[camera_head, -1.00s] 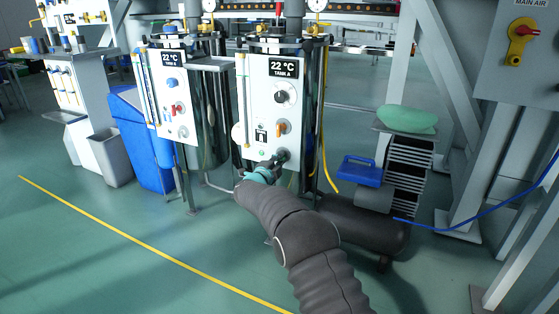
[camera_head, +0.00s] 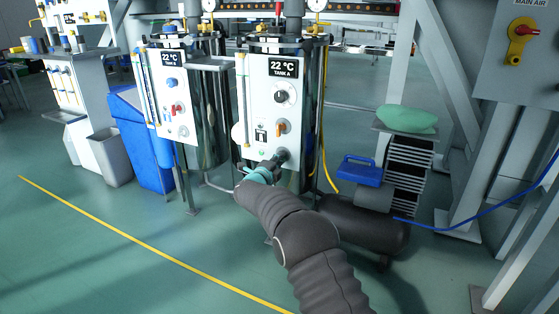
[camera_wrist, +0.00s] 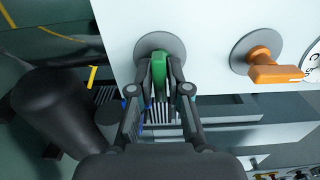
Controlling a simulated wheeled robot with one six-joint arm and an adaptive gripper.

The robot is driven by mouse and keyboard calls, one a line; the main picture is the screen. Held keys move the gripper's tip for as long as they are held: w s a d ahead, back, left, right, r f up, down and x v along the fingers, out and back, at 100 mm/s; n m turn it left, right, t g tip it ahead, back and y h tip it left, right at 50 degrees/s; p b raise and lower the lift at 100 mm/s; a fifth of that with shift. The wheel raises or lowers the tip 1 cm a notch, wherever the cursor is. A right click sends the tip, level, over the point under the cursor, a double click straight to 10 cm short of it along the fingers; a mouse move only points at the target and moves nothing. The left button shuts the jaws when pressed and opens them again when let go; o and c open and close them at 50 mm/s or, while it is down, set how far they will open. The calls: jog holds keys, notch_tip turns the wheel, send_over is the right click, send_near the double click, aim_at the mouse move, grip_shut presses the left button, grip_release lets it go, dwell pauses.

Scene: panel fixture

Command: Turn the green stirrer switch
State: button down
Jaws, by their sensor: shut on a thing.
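The green stirrer switch (camera_wrist: 159,72) shows in the wrist view, in front of a grey round plate (camera_wrist: 146,43) on the white panel (camera_wrist: 215,25). My gripper (camera_wrist: 160,88) has one finger on each side of the green handle and is shut on it. In the head view my gripper (camera_head: 275,165) is at the lower part of the Tank A panel (camera_head: 270,110). The green switch is hidden or too small to tell there.
An orange switch (camera_wrist: 268,66) sits right of the green one in the wrist view, and above it in the head view (camera_head: 282,128). A black knob (camera_head: 282,96) is higher on the panel. A blue box (camera_head: 361,171) and a dark cylinder (camera_head: 365,225) stand to the right.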

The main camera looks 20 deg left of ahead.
jog(key=c, duration=1.2)
grip_release()
jog(key=s+a, duration=0.1)
jog(key=s, duration=1.1)
